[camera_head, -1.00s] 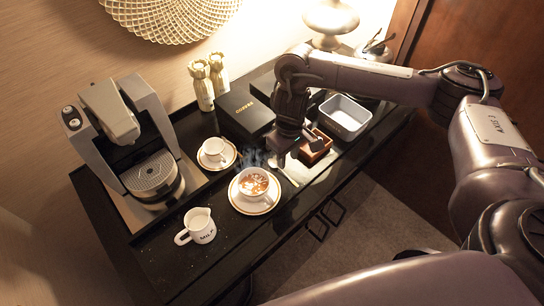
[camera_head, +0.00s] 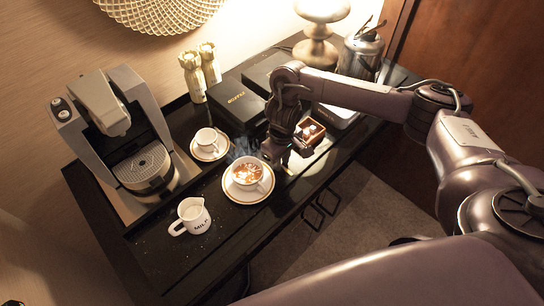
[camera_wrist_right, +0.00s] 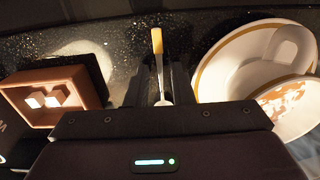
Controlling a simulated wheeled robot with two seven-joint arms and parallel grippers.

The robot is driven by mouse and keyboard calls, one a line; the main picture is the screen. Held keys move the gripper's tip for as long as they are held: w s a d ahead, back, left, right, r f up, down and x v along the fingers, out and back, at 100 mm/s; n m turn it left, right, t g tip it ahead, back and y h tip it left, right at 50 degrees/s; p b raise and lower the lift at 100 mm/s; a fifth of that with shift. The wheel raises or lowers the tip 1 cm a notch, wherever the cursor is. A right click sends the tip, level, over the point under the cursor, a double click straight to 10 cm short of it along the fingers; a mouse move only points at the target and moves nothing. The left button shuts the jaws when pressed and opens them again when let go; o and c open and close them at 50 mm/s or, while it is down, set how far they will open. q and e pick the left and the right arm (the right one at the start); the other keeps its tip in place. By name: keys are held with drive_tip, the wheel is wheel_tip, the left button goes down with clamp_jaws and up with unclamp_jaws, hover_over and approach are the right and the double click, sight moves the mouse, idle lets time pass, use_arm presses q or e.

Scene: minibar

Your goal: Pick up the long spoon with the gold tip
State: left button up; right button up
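The long spoon (camera_wrist_right: 157,45) shows in the right wrist view, with its gold tip pointing away and its pale shaft running back between my right fingers. My right gripper (camera_wrist_right: 159,78) has one finger on each side of the shaft, close to it; whether they touch it is unclear. In the head view my right gripper (camera_head: 283,165) points down at the counter, between the latte cup and the wooden box. The spoon is mostly hidden there by the gripper. My left gripper is not in view.
A latte cup (camera_head: 246,173) on its saucer (camera_head: 240,196) stands close left of the gripper. A small wooden box (camera_head: 311,134) with white cubes is close right. A milk jug (camera_head: 193,215), a smaller cup (camera_head: 206,139), a coffee machine (camera_head: 146,166) and a black box (camera_head: 238,101) stand further left or behind.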

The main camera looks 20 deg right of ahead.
clamp_jaws()
drive_tip(key=shift+r, duration=0.15)
